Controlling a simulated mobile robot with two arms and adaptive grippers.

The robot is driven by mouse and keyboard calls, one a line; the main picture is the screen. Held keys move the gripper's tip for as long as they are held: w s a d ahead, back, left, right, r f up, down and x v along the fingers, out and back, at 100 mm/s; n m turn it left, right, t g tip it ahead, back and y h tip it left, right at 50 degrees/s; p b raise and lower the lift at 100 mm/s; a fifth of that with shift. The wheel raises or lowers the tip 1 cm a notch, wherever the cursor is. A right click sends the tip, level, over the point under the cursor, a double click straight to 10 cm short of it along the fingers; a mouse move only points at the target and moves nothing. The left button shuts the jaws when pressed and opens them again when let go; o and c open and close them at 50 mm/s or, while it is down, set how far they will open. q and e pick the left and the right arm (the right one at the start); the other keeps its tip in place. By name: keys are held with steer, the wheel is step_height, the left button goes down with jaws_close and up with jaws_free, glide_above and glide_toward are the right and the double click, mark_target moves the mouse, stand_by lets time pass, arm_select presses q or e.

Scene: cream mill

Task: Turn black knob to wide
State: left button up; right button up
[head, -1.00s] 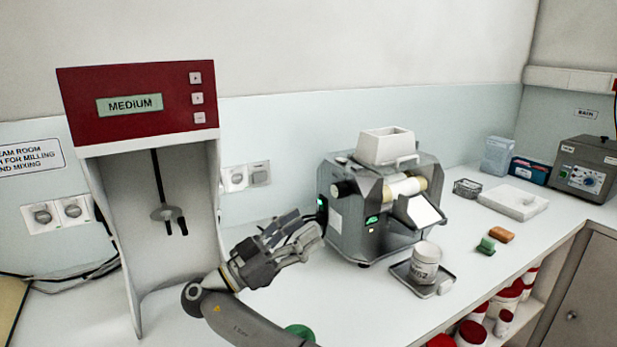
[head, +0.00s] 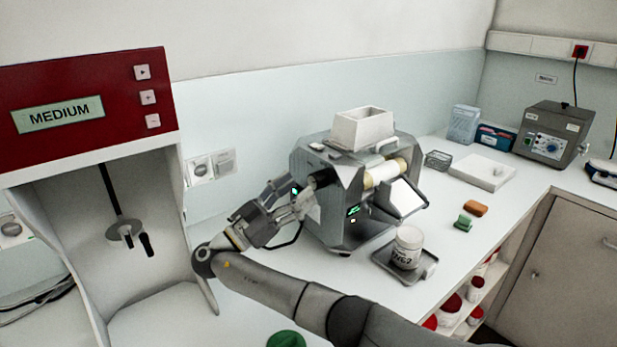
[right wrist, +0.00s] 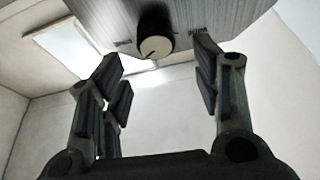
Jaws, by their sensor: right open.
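The black knob (right wrist: 155,38) is on the grey side panel of the mill (head: 345,217). In the right wrist view its pale end face shows a dark pointer line, with small lettering on the panel at either side, too small to read. In the head view the knob (head: 322,178) is partly hidden behind my fingers. My right gripper (head: 310,203) is at the mill's left side. In the right wrist view its open fingers (right wrist: 162,85) stand left and right of the knob, short of it and not touching. My left gripper is not in view.
A red-topped mixer (head: 85,105) reading MEDIUM stands at left. A white jar (head: 407,248) sits on a metal tray (head: 425,270) before the mill. Orange and green blocks, a wire basket and a white slab (head: 482,170) lie on the bench to the right.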

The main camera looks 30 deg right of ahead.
mark_target(312, 182)
steer(key=d, duration=0.3)
steer(key=shift+r+p, duration=0.2)
steer(key=shift+p, duration=0.2)
steer(key=shift+d+r+p, duration=0.1)
steer(key=shift+d+p, duration=0.25)
steer(key=shift+d, duration=0.05)
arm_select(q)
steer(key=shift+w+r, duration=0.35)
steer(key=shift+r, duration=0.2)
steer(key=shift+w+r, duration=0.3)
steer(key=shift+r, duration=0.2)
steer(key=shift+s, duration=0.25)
arm_select(e)
steer(key=c, duration=1)
